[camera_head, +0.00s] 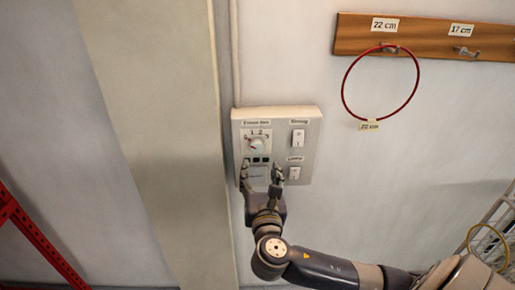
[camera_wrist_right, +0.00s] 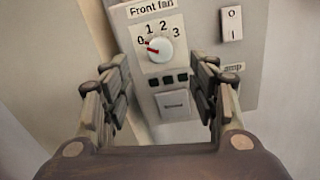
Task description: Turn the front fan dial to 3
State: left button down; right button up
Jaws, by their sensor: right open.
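The front fan dial (camera_head: 257,143) is a round white knob on a white wall panel, under a "Front fan" label. In the right wrist view the dial (camera_wrist_right: 160,49) has a red pointer at its left side, towards the 0; the marks 0, 1, 2 and 3 run over it from left to right. My right gripper (camera_head: 262,170) is open and empty just below the dial in the head view, its fingers apart on either side of the panel's lower left part. The dial lies beyond the fingertips, between them in the wrist view. My left gripper is not in view.
Two white rocker switches (camera_head: 298,137) sit on the panel's right side. Small dark squares and a grey plate (camera_wrist_right: 173,105) lie below the dial. A red hoop (camera_head: 380,84) hangs from a wooden hook rail (camera_head: 430,38) at upper right. A wide pillar (camera_head: 150,130) stands left of the panel.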

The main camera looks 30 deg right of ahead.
aim_at(257, 148)
jog(key=p+x, duration=0.2)
jog(key=x, duration=0.6)
jog(key=shift+w+d, duration=0.15)
jog(key=shift+w, duration=0.2)
jog(key=shift+x, duration=0.8)
jog(key=shift+f, duration=0.1)
jog(key=c, duration=1.1)
